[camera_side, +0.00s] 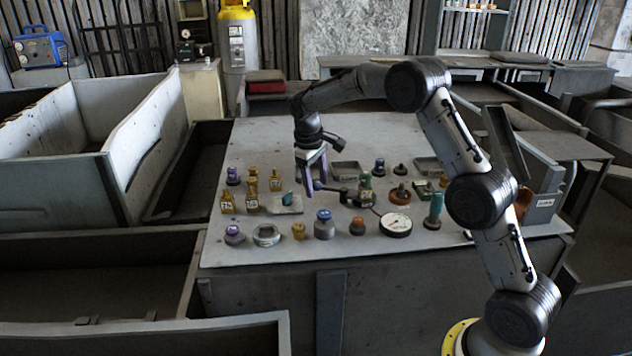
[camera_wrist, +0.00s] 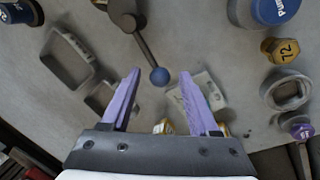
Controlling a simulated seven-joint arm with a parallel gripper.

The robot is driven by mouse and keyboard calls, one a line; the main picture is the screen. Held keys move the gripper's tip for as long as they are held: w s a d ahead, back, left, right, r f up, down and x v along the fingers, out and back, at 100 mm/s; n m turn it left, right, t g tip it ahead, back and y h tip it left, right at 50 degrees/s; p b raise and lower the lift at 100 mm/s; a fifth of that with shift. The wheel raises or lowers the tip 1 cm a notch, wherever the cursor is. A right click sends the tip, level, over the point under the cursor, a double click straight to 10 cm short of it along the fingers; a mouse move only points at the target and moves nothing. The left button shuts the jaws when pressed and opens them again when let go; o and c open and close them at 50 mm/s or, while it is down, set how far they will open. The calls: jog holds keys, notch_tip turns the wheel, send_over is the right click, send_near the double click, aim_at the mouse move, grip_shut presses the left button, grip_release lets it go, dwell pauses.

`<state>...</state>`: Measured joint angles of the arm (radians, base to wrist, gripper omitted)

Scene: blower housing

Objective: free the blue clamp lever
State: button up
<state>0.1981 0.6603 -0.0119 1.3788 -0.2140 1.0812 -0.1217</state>
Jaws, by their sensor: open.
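The blue clamp lever is a dark rod (camera_wrist: 145,48) with a round blue knob (camera_wrist: 160,77) at its end. In the side view the lever (camera_side: 332,188) lies low over the table, running right to a dark pivot. My gripper (camera_wrist: 160,73) has two purple fingers, spread apart and empty. In the wrist view the knob appears between the two fingertips, with a gap on each side. I cannot tell whether the fingers are down at its height. In the side view my gripper (camera_side: 313,178) points down at the lever's left end.
A plate with a green piece (camera_side: 286,204) lies left of my gripper, and a dark tray (camera_side: 346,171) lies behind right. Brass weights (camera_side: 252,187), a blue-topped weight (camera_side: 324,225) and a round gauge (camera_side: 396,224) stand around. The table's front left (camera_side: 240,257) is bare.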

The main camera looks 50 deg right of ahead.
grip_shut()
dwell(1.4)
